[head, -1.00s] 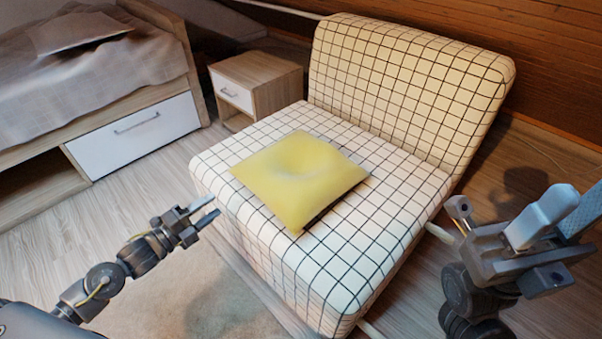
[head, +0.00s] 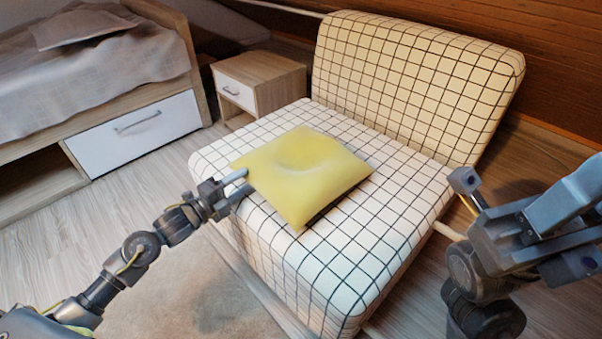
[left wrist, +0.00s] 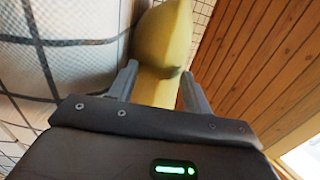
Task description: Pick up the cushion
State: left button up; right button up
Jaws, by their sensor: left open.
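The yellow cushion (head: 303,172) lies flat on the seat of the checked armchair (head: 340,255), with a dent in its middle. My left gripper (head: 246,184) is open at the cushion's left corner. In the left wrist view, a corner of the cushion (left wrist: 162,85) shows between the two open fingers of my left gripper (left wrist: 157,88). I cannot tell whether the fingers touch it. My right gripper (head: 500,200) is at the right, beyond the chair's right side, away from the cushion; its jaw opening is unclear.
A bed with a white drawer (head: 135,132) stands at the left. A small nightstand (head: 262,82) is behind the chair's left side. A pale rug (head: 190,290) covers the floor in front of the chair. A wood-panelled wall (head: 565,50) is behind.

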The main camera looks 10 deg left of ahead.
pick_arm(q)
jog(key=shift+w+d+r, duration=0.1)
jog(key=shift+w+d, duration=0.05)
jog(key=shift+w, duration=0.2)
grip_shut()
jog(key=shift+r, duration=0.1)
